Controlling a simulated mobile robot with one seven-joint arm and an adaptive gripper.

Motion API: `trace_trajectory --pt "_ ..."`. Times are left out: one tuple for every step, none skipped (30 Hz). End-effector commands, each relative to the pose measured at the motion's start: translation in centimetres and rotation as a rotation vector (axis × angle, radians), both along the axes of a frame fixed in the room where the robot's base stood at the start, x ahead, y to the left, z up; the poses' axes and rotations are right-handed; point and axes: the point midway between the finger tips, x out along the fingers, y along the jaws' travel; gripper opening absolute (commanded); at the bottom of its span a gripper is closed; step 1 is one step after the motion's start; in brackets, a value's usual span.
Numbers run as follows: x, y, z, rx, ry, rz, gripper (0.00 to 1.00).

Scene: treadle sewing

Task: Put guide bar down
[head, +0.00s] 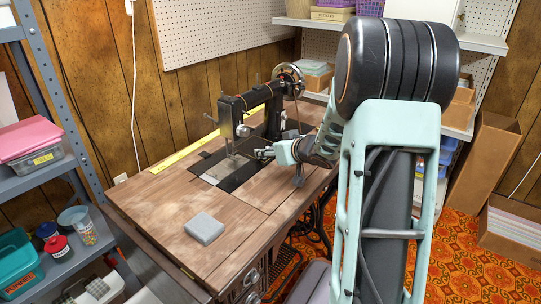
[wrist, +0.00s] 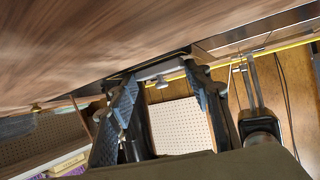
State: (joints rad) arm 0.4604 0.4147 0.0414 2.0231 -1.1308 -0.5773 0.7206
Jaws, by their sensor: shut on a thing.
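My gripper (head: 264,153) is beside the needle area of the black sewing machine (head: 262,118), low over the wooden table top (head: 165,205). In the wrist view my gripper (wrist: 160,78) has its two blue-grey padded fingers on either side of a small light-grey bar with a knob below it, which looks like the guide bar (wrist: 157,70). The fingers are shut on it. In the wrist view the bar appears close to the table's wooden surface (wrist: 110,40); I cannot tell whether it touches. In the head view the bar cannot be made out.
A grey block (head: 204,228) lies on the table's front part. A yellow ruler strip (head: 190,146) runs along the back of the table. A grey shelf (head: 55,175) with boxes and cups stands at the left. The table's front left is mostly clear.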

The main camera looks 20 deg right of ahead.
Motion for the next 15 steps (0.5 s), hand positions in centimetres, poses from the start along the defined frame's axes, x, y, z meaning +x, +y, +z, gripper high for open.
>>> trace_trajectory --pt "0.04 0.02 -0.01 0.000 -0.002 0.000 0.22" --pt "0.04 0.01 0.08 0.000 -0.002 0.000 0.22" --pt "0.04 0.00 0.13 0.000 -0.002 0.000 0.22" --pt "0.03 0.00 0.14 0.000 -0.002 0.000 0.22" --pt "0.03 0.00 0.14 0.000 -0.002 0.000 0.22" --pt "0.03 0.00 0.13 0.000 -0.002 0.000 0.22" --pt "0.03 -0.01 0.09 0.000 -0.002 0.000 0.22" --pt "0.03 -0.01 0.01 0.000 -0.002 0.000 0.22" --pt "0.02 -0.02 -0.13 0.000 -0.002 0.000 0.22" --pt "0.03 -0.01 -0.24 0.000 -0.002 0.000 0.22" --pt "0.03 -0.03 -0.25 0.000 -0.002 0.000 0.46" --pt "0.03 -0.02 -0.18 -0.001 -0.002 0.000 0.51" --pt "0.02 -0.03 -0.18 0.000 -0.002 0.000 0.54" --pt "0.02 -0.02 -0.18 0.000 -0.002 0.000 0.57" --pt "0.02 -0.02 -0.18 0.000 -0.002 0.000 0.62"
